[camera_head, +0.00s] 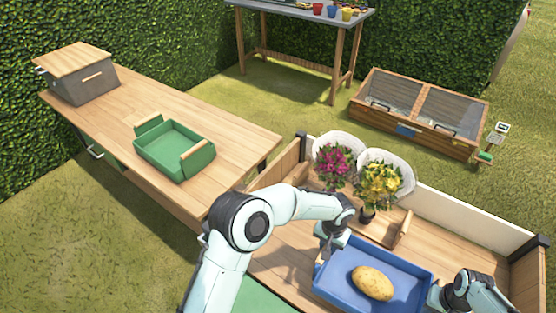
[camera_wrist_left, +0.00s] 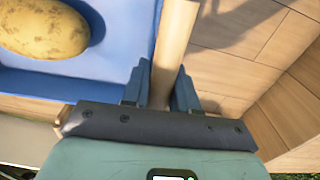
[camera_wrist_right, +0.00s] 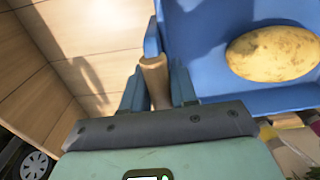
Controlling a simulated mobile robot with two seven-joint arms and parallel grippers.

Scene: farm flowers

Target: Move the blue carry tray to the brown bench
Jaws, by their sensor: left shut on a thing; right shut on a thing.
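The blue carry tray (camera_head: 335,284) is at the lower right in the head view, over a wooden cart bed, with a potato (camera_head: 372,282) in it. Whether it touches the bed I cannot tell. My left gripper (camera_head: 326,252) is shut on the tray's left wooden handle (camera_wrist_left: 174,45). My right gripper (camera_head: 436,297) is shut on the opposite handle (camera_wrist_right: 155,80). The tray's blue floor shows in the left wrist view (camera_wrist_left: 115,55) and the right wrist view (camera_wrist_right: 205,45). The brown-topped bench (camera_head: 225,135) stands at the left.
A green tray (camera_head: 175,155) with wooden handles sits mid-bench; a grey box with a wooden lid (camera_head: 82,75) stands at its far end. Pink flowers (camera_head: 333,160) and yellow flowers (camera_head: 380,185) stand behind the blue tray. The cart's side walls (camera_head: 460,228) rise around it.

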